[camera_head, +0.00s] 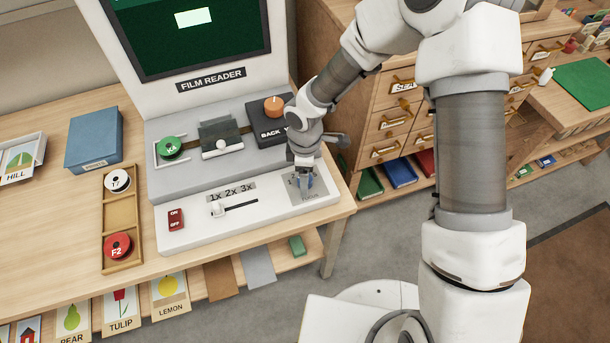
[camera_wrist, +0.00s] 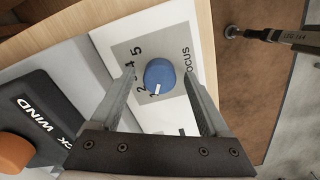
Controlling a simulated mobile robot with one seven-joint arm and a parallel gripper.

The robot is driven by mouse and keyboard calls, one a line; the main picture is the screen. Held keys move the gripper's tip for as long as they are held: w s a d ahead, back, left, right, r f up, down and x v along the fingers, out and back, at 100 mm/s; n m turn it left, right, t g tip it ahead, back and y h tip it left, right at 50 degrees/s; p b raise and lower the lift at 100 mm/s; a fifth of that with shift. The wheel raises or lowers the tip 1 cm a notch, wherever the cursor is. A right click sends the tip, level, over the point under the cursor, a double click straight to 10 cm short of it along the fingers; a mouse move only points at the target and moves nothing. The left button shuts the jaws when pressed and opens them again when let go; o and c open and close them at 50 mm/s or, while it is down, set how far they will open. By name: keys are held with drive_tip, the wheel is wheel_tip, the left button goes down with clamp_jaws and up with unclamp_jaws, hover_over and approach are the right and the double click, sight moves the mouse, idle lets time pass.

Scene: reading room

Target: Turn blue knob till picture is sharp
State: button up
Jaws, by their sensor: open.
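The blue knob (camera_wrist: 160,76) sits on a grey plate (camera_wrist: 128,50) marked with numbers and the word FOCUS, with a white pointer mark on its side. In the wrist view my gripper (camera_wrist: 161,78) is open, with one finger on each side of the knob; I cannot tell whether they touch it. In the head view my gripper (camera_head: 304,178) is over the knob and mostly hides it. The film reader's screen (camera_head: 180,32) is dark green with a pale bright rectangle (camera_head: 194,17); only its lower part shows, and its sharpness is hard to judge.
The reader (camera_head: 175,243) has a red switch (camera_head: 176,219), a zoom slider (camera_head: 217,209), a green reel (camera_head: 170,147) and an orange BACK WIND knob (camera_head: 274,106). A tray (camera_head: 122,212) with two reels and a blue box (camera_head: 94,139) stand left. A drawer cabinet (camera_head: 376,100) is close behind my arm.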

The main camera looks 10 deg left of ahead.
clamp_jaws()
idle(0.4)
drive_tip(key=shift+m+b, duration=0.3)
drive_tip(key=m+b, duration=0.1)
drive_tip(key=m, duration=0.1)
drive_tip(key=shift+m+b, duration=0.9)
drive_tip(key=shift+m, duration=0.6)
unclamp_jaws()
